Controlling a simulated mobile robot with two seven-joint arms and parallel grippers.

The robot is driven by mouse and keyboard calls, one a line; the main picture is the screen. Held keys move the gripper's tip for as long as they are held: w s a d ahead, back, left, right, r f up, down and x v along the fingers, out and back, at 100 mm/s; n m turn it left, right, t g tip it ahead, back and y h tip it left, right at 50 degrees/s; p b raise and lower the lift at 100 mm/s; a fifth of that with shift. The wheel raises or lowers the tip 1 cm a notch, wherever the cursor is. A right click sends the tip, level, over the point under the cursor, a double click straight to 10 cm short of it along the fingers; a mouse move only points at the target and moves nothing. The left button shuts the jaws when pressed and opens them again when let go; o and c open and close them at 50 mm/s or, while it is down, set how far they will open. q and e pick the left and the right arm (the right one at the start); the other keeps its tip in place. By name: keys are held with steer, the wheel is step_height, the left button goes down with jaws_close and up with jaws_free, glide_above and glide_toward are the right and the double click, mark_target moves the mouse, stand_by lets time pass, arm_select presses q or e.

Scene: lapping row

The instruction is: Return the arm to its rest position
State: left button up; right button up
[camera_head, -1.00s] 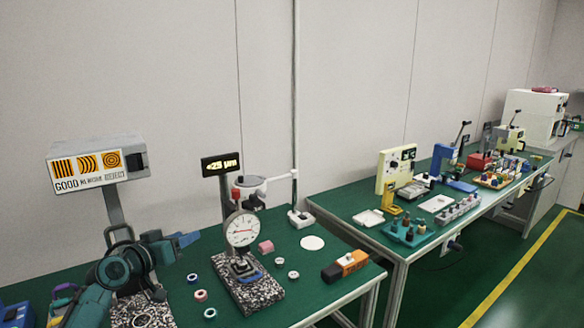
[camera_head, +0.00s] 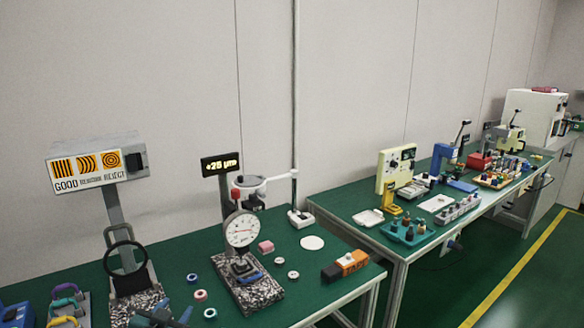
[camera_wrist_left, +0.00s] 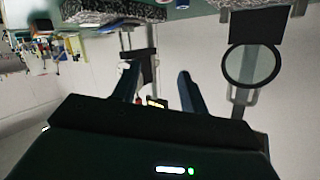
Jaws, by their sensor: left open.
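My left gripper (camera_head: 164,317) is at the bottom edge of the head view, in front of the left granite block, and mostly cut off by the frame. In the left wrist view my left gripper (camera_wrist_left: 158,88) shows two dark fingers spread apart with nothing between them. That view appears upside down, with the bench at the top. My right gripper is in neither view.
Near the gripper stand a black ring stand (camera_head: 125,247) on a granite block and a dial gauge (camera_head: 242,230) on another. Small rings (camera_head: 200,295) and an orange-black block (camera_head: 345,265) lie on the green bench (camera_head: 310,297). A second bench (camera_head: 330,203) extends right.

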arm_select(q)
steer(key=s+d+f+g+h, duration=0.1)
steer(key=s+d+f, duration=0.2)
steer(key=s, duration=0.6)
steer(key=s+d+f+g+h, duration=0.1)
steer(key=s+d+f, duration=0.3)
steer(key=s, duration=0.6)
steer(key=s+d+f+g, duration=0.2)
steer(key=s+d+f, duration=0.2)
steer(key=s, duration=0.5)
steer(key=shift+s+d+n+h, duration=0.3)
steer(key=shift+d+n+h, duration=0.1)
steer(key=shift+d, duration=0.35)
